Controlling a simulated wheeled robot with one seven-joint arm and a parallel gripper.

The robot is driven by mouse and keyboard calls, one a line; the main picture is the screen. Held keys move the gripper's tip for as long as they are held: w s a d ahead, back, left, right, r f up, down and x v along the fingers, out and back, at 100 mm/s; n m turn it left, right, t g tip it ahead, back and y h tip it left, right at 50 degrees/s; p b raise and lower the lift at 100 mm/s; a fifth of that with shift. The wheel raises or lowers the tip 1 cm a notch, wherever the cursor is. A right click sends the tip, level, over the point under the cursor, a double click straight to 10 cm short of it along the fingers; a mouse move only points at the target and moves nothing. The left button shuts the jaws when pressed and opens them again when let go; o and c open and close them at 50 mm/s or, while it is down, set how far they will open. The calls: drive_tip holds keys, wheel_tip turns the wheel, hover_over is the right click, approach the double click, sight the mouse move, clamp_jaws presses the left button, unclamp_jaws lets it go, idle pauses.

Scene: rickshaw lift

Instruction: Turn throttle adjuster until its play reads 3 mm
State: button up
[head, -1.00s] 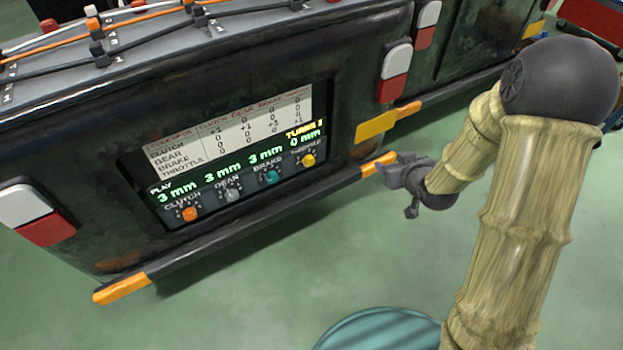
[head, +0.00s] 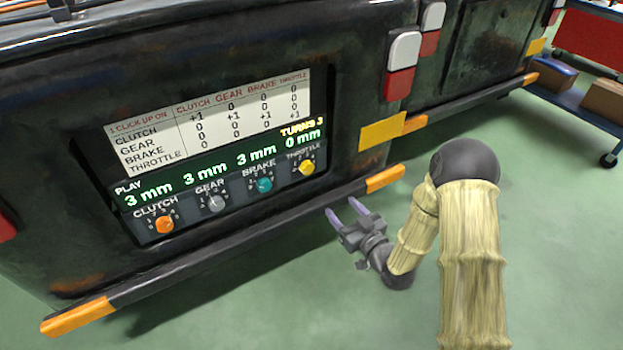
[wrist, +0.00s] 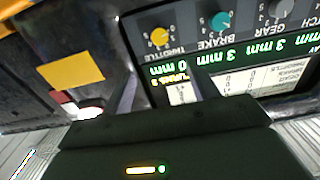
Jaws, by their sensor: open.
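The throttle adjuster is a yellow knob (head: 306,167) at the right end of the panel's knob row. The display (head: 215,168) above it reads 0 mm for throttle and 3 mm for clutch, gear and brake, with "TURNS 3" in yellow. My gripper (head: 346,210) is open and empty, below and to the right of the yellow knob, apart from it, near the bumper. In the wrist view the picture is upside down; the yellow knob (wrist: 159,36) shows beyond the open fingers (wrist: 158,88), not between them.
An orange clutch knob (head: 165,224), a grey gear knob (head: 217,203) and a teal brake knob (head: 264,185) share the row. A black bumper bar with orange ends (head: 385,178) juts out below the panel. Green floor is free in front; a blue trolley (head: 590,110) stands at the right.

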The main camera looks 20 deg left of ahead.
sight(309, 169)
drive_tip(key=b+x, duration=0.5)
drive_tip(key=x, duration=1.1)
drive_tip(key=shift+w+a+b, duration=0.15)
drive_tip(key=shift+b, duration=0.15)
drive_tip(key=shift+w+a, duration=0.35)
drive_tip(key=shift+c, duration=0.2)
drive_tip(key=c, duration=0.9)
